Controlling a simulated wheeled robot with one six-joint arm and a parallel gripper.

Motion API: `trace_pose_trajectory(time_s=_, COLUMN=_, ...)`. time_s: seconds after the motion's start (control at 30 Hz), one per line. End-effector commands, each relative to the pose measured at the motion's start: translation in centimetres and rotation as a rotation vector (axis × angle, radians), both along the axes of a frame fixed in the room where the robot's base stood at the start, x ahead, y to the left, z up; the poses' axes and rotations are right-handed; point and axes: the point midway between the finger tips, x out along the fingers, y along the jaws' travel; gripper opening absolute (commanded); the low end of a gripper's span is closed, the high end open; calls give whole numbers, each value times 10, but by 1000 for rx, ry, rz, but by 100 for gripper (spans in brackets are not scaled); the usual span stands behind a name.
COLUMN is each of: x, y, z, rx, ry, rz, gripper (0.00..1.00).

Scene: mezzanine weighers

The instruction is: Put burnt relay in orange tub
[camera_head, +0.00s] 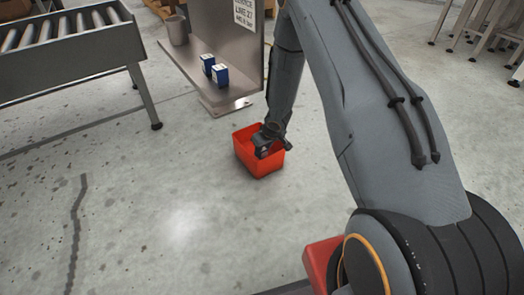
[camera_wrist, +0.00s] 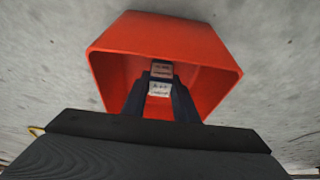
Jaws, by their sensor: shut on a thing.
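The orange tub (camera_head: 264,166) stands on the concrete floor near the foot of a metal stand. Its open mouth and walls fill the middle of the wrist view (camera_wrist: 205,45). My gripper (camera_head: 265,148) reaches down at the tub's mouth. In the wrist view my gripper (camera_wrist: 160,85) is shut on a small pale block with faint markings, the relay (camera_wrist: 160,89), held between the fingertips over the tub's inside. Whether the relay touches the tub floor I cannot tell. In the head view the relay is hidden by my gripper.
A metal stand (camera_head: 228,35) with a sign, a grey cup (camera_head: 177,31) and two blue-and-white boxes (camera_head: 220,75) is behind the tub. A roller conveyor (camera_head: 60,45) stands at the upper left. Wooden-legged furniture (camera_head: 480,22) is at the upper right. The floor left of the tub is clear.

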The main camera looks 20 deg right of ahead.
Motion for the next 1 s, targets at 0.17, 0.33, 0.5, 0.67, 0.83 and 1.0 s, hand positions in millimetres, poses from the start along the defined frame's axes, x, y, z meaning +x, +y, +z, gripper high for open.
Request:
trace_pose_trajectory(time_s=0.17, x=0, y=0, z=-2, rx=0, ry=0, rz=0, gripper=4)
trace_pose_trajectory(time_s=0.33, x=0, y=0, z=-3, rx=0, ry=0, rz=0, gripper=45)
trace_pose_trajectory(time_s=0.5, x=0, y=0, z=-3, rx=0, ry=0, rz=0, gripper=45)
trace_pose_trajectory(time_s=0.67, x=0, y=0, z=0, rx=0, ry=-1, rz=0, gripper=45)
trace_pose_trajectory(time_s=0.83, x=-7, y=-2, z=18, rx=0, ry=0, rz=-1, gripper=45)
trace_pose_trajectory(time_s=1.0, x=-19, y=-6, z=50, rx=0, ry=-1, rz=0, gripper=45)
